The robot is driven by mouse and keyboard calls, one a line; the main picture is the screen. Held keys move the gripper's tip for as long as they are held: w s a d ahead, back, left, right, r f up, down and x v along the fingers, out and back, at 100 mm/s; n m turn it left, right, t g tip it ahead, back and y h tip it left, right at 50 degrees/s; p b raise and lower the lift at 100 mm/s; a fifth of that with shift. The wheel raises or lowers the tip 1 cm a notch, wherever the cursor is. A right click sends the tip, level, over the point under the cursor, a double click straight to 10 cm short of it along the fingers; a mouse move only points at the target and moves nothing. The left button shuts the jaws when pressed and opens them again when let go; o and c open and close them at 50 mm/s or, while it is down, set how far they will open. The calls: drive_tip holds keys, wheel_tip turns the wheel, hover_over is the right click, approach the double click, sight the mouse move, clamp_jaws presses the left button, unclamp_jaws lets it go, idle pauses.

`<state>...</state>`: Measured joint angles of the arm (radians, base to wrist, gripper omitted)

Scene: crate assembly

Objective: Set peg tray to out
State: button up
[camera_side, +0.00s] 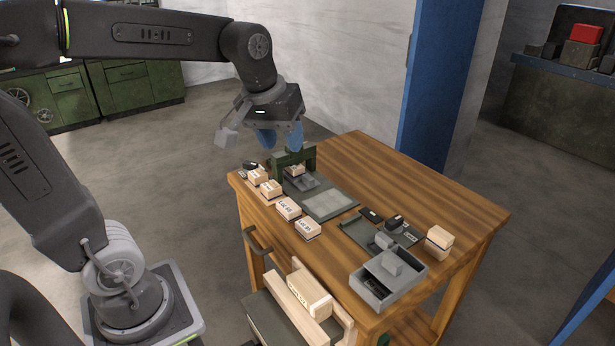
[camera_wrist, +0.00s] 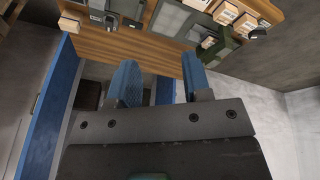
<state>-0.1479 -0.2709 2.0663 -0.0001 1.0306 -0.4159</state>
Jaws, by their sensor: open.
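A grey open box (camera_side: 388,282), which looks like the peg tray, sits at the table's near right corner. Dark pieces lie inside it and a grey block stands on its back part. I cannot tell for certain how far its tray part is pulled out. My gripper (camera_side: 281,137) is open and empty, with blue fingers. It hangs above the far left end of the table, near a green frame (camera_side: 294,156) and well away from the grey box. In the wrist view my fingers (camera_wrist: 160,75) are apart with nothing between them.
Several labelled wooden blocks (camera_side: 288,208) line the table's left edge. A green plate (camera_side: 328,203) lies mid-table, and a second fixture (camera_side: 365,232) stands beside the grey box. Another block (camera_side: 438,241) is at the right. The back right tabletop is clear.

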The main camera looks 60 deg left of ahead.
drive_tip(key=w+a+f+n+g, duration=0.2)
drive_tip(key=w+a+n, duration=0.4)
drive_tip(key=w, duration=0.4)
drive_tip(key=n+g, duration=0.2)
drive_tip(key=n, duration=0.4)
hover_over(308, 177)
wheel_tip(308, 177, down, 8)
drive_tip(key=f, duration=0.1)
drive_tip(key=shift+h, duration=0.3)
wheel_tip(308, 177, down, 13)
drive_tip(key=shift+r, duration=0.1)
clamp_jaws()
